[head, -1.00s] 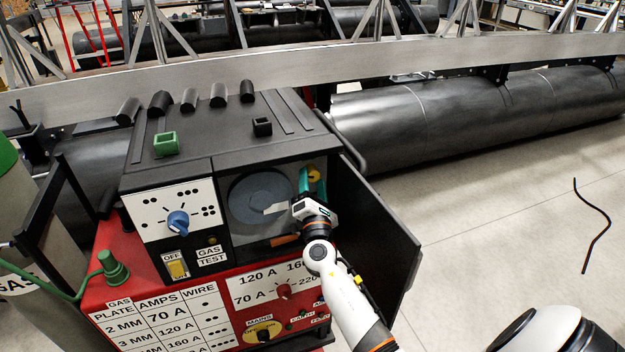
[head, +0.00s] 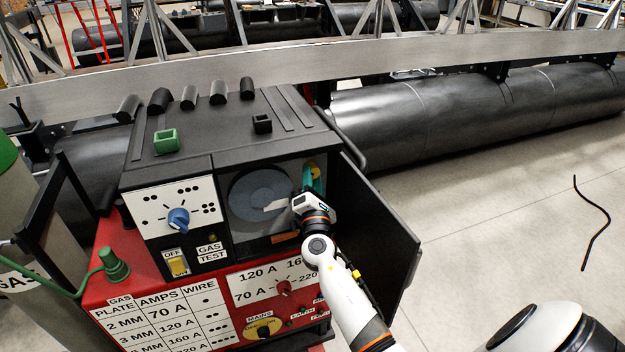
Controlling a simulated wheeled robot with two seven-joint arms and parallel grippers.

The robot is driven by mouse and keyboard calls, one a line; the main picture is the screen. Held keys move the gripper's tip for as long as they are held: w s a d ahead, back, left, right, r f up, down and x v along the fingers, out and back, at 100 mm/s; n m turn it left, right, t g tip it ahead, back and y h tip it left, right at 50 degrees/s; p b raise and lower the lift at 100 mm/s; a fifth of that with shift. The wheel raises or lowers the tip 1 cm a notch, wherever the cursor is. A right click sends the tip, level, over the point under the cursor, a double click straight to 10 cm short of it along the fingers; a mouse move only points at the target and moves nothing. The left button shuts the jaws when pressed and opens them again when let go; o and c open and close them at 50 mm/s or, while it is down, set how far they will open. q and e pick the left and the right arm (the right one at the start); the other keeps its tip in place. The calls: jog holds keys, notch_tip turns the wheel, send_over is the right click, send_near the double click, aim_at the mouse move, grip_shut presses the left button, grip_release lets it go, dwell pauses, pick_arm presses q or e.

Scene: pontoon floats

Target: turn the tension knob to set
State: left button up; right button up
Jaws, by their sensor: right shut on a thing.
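My right gripper (head: 312,178), with teal fingers, reaches into the compartment and is shut on this yellow knob. The fingers and wrist hide most of the knob, so its marking and setting cannot be read. A grey wire spool (head: 260,190) sits just left of the gripper. My left gripper is not in view.
The compartment door (head: 375,225) stands open to the right of my right arm. A blue dial (head: 178,219) and a red knob (head: 284,288) are on the machine's front. A gas bottle (head: 20,230) stands at left. Floor at right is mostly clear, with a dark rod (head: 597,235).

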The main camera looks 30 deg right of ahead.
jog(key=shift+a+r+m+g+y+p, duration=0.1)
jog(key=shift+r+m+g+y+p, duration=0.15)
jog(key=shift+m+g+p, duration=1.3)
jog(key=shift+d+r+m+t+y+p, duration=0.15)
jog(key=shift+m+p, duration=0.6)
jog(key=shift+m, duration=2.05)
jog(key=shift+a+r+m+g+y+p, duration=0.25)
jog(key=shift+m+g+p, duration=0.7)
jog(key=shift+m, duration=1.2)
jog(key=shift+d+f, duration=0.1)
jog(key=shift+f, duration=0.05)
jog(key=o, duration=1)
jog(key=shift+p, duration=0.3)
